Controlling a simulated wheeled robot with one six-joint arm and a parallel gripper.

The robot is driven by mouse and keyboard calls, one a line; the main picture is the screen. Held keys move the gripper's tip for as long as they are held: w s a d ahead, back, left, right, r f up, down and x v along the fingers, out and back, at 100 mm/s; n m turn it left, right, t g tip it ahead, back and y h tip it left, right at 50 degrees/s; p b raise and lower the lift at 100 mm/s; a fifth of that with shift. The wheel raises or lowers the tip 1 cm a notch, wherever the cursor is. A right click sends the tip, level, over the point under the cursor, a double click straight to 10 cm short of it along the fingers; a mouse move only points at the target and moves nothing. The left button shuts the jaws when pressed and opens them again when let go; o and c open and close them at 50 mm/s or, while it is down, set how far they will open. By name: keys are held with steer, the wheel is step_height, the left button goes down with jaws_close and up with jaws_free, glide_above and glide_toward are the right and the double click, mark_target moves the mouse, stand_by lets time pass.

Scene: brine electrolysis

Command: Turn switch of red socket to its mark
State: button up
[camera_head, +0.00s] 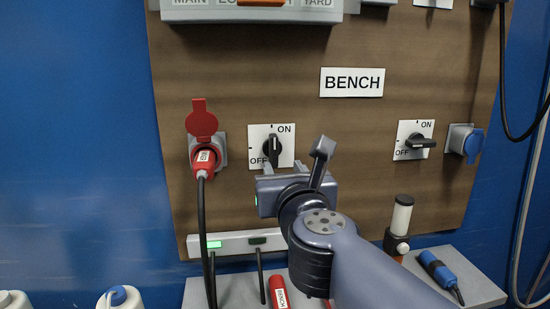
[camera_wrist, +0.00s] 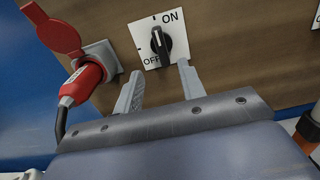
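The red socket (camera_head: 222,150) is on the brown board with a red plug (camera_head: 204,162) in it and its red lid (camera_head: 201,122) raised. The switch (camera_head: 273,150) to its right has a black knob on a white plate marked ON at upper right and OFF at lower left. The knob stands nearly upright; it also shows in the wrist view (camera_wrist: 161,43). My gripper (camera_head: 283,167) is open and empty, its fingers spread just below the knob. In the wrist view my gripper (camera_wrist: 160,72) shows a finger at either side below the plate, with the knob beyond them.
A second switch (camera_head: 416,141), its knob nearly level, is beside a blue socket (camera_head: 466,142) at the right. A black cable (camera_head: 203,230) hangs from the red plug. A BENCH sign (camera_head: 352,82) is above.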

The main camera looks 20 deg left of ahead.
mark_target(275, 150)
steer(key=x, duration=1)
steer(key=shift+w+a+p, duration=0.1)
steer(key=shift+w+p, duration=0.25)
steer(key=shift+w, duration=0.05)
steer(key=shift+c, duration=0.4)
jaws_close()
